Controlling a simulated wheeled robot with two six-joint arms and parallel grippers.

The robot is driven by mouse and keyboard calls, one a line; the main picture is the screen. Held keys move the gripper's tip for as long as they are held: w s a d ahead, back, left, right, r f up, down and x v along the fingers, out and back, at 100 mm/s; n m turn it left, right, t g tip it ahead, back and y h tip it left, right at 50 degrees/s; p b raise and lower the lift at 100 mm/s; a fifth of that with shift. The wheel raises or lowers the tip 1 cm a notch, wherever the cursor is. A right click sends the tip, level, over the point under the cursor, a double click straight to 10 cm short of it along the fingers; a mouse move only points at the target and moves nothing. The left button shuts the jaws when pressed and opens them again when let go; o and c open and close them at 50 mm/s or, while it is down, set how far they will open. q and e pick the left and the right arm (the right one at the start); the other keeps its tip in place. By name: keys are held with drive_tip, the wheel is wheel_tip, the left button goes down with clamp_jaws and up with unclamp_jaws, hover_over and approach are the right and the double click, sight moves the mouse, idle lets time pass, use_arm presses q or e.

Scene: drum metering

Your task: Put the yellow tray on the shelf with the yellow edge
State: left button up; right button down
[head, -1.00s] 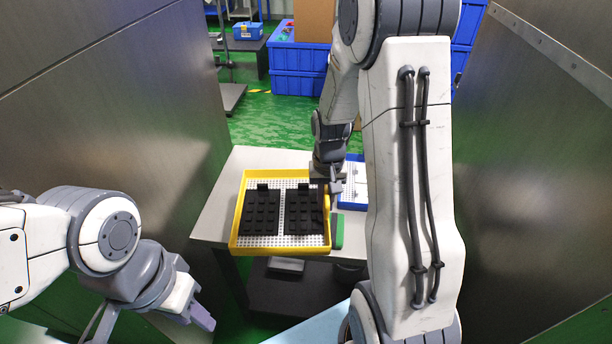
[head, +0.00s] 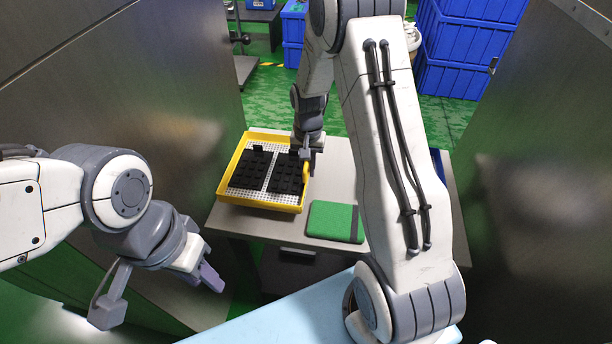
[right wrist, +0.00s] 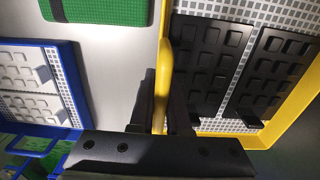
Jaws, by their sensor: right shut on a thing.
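The yellow tray (head: 262,206) is at the left of the table in the head view. It holds two black studded panels (head: 250,169) on a white perforated base. My right gripper (head: 308,160) is shut on the tray's right wall. The right wrist view shows the yellow wall (right wrist: 162,85) between its dark fingers. I cannot tell whether the tray rests on the table or is slightly above it. My left gripper (head: 208,277) is empty at the lower left, away from the tray; its finger gap is unclear. No shelf with a yellow edge is recognisable.
A green pad (head: 333,220) with a dark edge lies right of the tray on the grey table (head: 340,180). A blue tray (right wrist: 70,85) with white panels is farther right, mostly behind my right arm in the head view. Metal walls (head: 540,160) stand on both sides.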

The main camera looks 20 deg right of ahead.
drive_tip(key=shift+w+a+f, duration=0.25)
drive_tip(key=shift+w+f, duration=0.05)
drive_tip(key=shift+f, duration=2.05)
drive_tip(key=c, duration=0.9)
unclamp_jaws()
drive_tip(key=shift+s, duration=0.1)
